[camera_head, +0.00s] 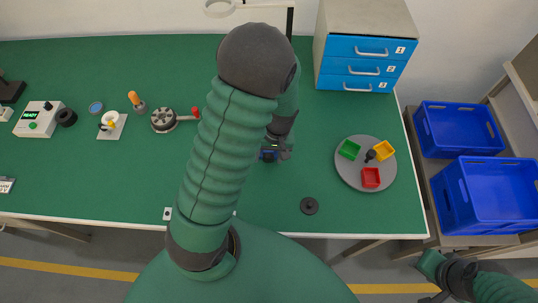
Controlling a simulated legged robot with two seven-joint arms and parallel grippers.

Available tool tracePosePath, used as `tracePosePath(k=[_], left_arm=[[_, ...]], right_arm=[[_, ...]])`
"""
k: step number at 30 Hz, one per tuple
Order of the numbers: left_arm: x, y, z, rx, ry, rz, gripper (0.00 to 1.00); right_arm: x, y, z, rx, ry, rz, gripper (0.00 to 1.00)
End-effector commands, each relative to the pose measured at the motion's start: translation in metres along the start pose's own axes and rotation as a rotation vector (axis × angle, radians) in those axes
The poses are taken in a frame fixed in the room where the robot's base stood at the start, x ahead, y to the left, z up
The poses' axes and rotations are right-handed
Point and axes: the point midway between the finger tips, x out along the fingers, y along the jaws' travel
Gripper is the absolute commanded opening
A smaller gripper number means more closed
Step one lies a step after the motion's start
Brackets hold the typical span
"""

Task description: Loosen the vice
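My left gripper (283,150) is over or beside this blue object. I cannot tell whether it touches it or whether its fingers are open. My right gripper (432,297) is low at the bottom right, off the table, cut by the picture's edge.
A grey round tray (347,178) holds green, yellow and red bins. A blue drawer unit (362,60) stands behind it. A dark round device with a red-knobbed crank (164,120) is left of my arm. A black disc (309,205) lies near the front edge. Blue crates (487,197) are at right.

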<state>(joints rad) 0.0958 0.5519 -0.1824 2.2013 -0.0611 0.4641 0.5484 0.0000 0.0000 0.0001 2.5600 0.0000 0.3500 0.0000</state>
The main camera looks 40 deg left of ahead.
Motion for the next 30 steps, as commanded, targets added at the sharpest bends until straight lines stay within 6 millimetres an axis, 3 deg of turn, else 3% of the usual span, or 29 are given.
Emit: tracePosePath(k=[1,13,20,30], left_arm=[[-0.0002,0.0002,-0.0004,0.000,0.002,0.000,0.51],[-0.0005,0.0003,0.0005,0.000,0.001,0.000,0.00],[0.0002,-0.0013,0.0013,-0.005,-0.007,0.036,0.00],[0.0033,-0.0052,0.0018,-0.007,-0.020,0.252,0.00]], right_arm=[[0.0000,0.0000,0.0000,0.000,0.000,0.000,0.36],[0.0000,0.0001,0.0000,0.000,0.000,0.000,0.36],[-0.0004,0.0000,-0.0001,0.000,0.000,0.000,0.36],[0.0080,0.0000,0.0019,0.000,0.000,0.000,0.36]])
